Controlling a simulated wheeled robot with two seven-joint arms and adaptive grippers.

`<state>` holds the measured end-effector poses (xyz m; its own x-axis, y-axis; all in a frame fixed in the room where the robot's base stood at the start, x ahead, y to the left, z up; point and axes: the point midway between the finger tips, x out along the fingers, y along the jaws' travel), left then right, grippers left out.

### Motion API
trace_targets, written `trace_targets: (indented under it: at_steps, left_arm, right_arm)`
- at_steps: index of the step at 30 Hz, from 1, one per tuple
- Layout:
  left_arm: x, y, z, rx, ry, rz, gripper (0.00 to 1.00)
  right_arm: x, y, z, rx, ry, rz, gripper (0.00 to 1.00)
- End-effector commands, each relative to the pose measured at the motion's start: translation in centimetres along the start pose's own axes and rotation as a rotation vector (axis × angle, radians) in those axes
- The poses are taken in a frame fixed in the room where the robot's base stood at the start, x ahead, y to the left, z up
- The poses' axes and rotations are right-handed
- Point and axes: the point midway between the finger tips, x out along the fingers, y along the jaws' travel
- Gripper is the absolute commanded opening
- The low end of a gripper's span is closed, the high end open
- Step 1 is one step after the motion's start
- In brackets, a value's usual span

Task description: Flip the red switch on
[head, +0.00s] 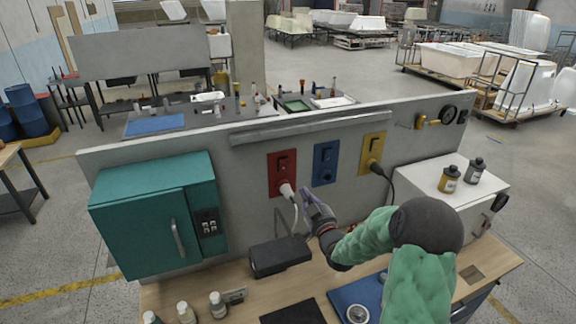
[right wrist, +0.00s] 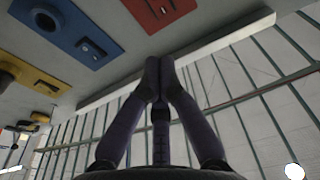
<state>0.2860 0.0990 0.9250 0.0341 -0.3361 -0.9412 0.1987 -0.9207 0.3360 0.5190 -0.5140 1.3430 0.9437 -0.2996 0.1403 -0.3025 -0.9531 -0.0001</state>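The red switch panel (head: 273,182) is on the grey partition, left of the blue and yellow panels. Its dark rocker switch (head: 283,163) is in the upper part, and a white plug with a cord sits in its lower socket. I cannot tell the rocker's position. My right gripper (head: 305,192) is just right of and below the red panel, close to the plug. In the right wrist view the fingers (right wrist: 160,62) meet at the tips, shut and empty, with the red panel (right wrist: 185,8) just beyond them. My left gripper is not in view.
The blue panel (head: 319,178) and yellow panel (head: 366,165) are to the right; a black plug is in the yellow one. A teal cabinet (head: 135,222) is at left, a white box (head: 420,178) at right. A black case (head: 280,256) and bottles stand on the wooden bench (head: 252,307).

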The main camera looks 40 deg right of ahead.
Motion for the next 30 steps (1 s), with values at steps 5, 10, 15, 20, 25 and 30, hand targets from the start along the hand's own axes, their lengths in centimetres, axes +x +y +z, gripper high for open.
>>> trace_targets:
  at_steps: [5, 10, 15, 20, 25, 30]
  left_arm:
    - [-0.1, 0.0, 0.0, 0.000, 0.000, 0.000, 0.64]
    - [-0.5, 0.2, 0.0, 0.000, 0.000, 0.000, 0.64]
    - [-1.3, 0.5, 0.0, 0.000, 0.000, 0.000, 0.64]
    - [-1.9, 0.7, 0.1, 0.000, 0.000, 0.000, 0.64]
    - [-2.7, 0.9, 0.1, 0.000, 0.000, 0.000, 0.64]
    - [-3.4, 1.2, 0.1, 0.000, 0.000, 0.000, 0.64]
  right_arm:
    - [0.2, 0.0, 0.0, 0.000, 0.000, 0.000, 0.00]
    - [1.6, 0.0, -0.1, 0.000, 0.001, -0.001, 0.00]
    - [4.3, -0.1, -0.2, 0.000, 0.001, -0.001, 0.00]
    - [7.0, -0.1, -0.1, 0.000, 0.000, -0.001, 0.00]
    - [9.7, -0.1, -0.2, 0.000, 0.001, -0.001, 0.00]
    - [12.0, -0.1, -0.1, 0.001, 0.000, -0.001, 0.00]
